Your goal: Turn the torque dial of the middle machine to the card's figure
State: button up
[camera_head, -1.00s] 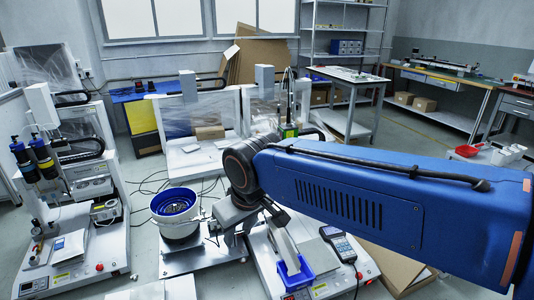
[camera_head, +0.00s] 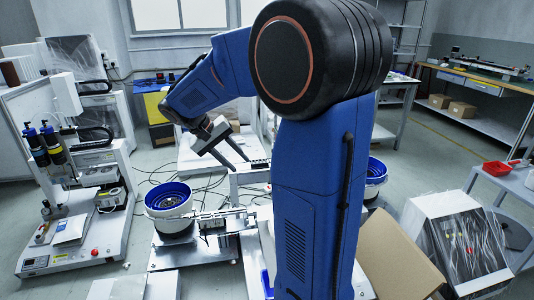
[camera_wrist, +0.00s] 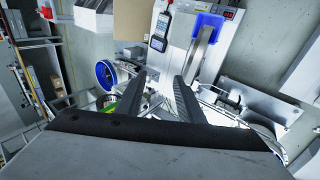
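The middle machine's white base (camera_head: 250,262) shows only as a strip in the head view, because my arm covers most of it. In the wrist view its base (camera_wrist: 180,48) is at the top centre, with a handheld meter (camera_wrist: 159,30) and a blue tray (camera_wrist: 208,22) on it. I cannot make out the torque dial or the card's figure in either view. My gripper (camera_head: 232,160) is raised behind the middle machine's front area, its two fingers apart. In the wrist view the open gripper (camera_wrist: 161,80) holds nothing between its fingers.
The left machine (camera_head: 75,262) stands clear of my arm, with a white card (camera_head: 70,229) on its base. A bowl feeder with a blue rim (camera_head: 169,197) stands beside the rail. A cardboard box (camera_head: 397,250) and a film-wrapped cabinet (camera_head: 462,245) crowd the right.

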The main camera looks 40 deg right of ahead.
jog(key=w+d+f+m+g+h, duration=0.25)
jog(key=w+d+f, duration=0.35)
jog(key=w, duration=0.3)
jog(key=w+d+f+m+g+h, duration=0.25)
jog(key=w+d+f, duration=0.3)
jog(key=w, duration=0.35)
jog(key=w+d+f+m+g+h, duration=0.2)
jog(key=w+d+f+h, duration=0.3)
jog(key=w, duration=0.4)
jog(key=s+d, duration=0.4)
jog(key=d, duration=0.3)
jog(key=s+d+y, duration=0.1)
jog(key=s+d, duration=0.3)
jog(key=d, duration=0.4)
jog(key=shift+s, duration=0.15)
grip_shut()
